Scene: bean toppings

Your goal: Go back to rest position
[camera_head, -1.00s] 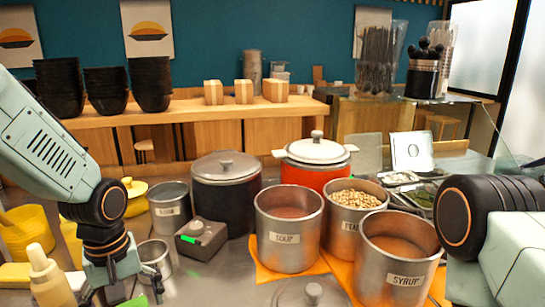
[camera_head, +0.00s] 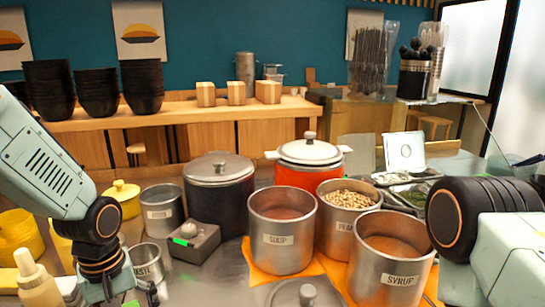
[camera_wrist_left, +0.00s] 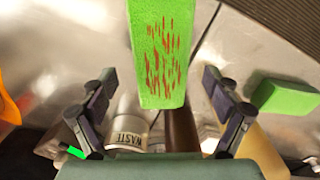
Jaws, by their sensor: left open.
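My left gripper (camera_wrist_left: 160,105) is open in the left wrist view, with its two fingers spread apart and nothing between the fingertips that I can confirm as held. A green block with red streaks (camera_wrist_left: 158,50) shows ahead of and between the fingers. In the head view my left arm comes down at the left, and its gripper is at the lower left, partly cut off by the bottom edge. My right arm enters at the right edge of the head view; its gripper is out of frame.
A WASTE can (camera_head: 146,262) stands close beside my left gripper. Soup (camera_head: 282,235), peanut (camera_head: 340,225) and syrup (camera_head: 392,265) pots stand on orange mats in the middle. A cream bottle (camera_head: 36,282) is at lower left. Another green block (camera_wrist_left: 287,96) lies on the counter.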

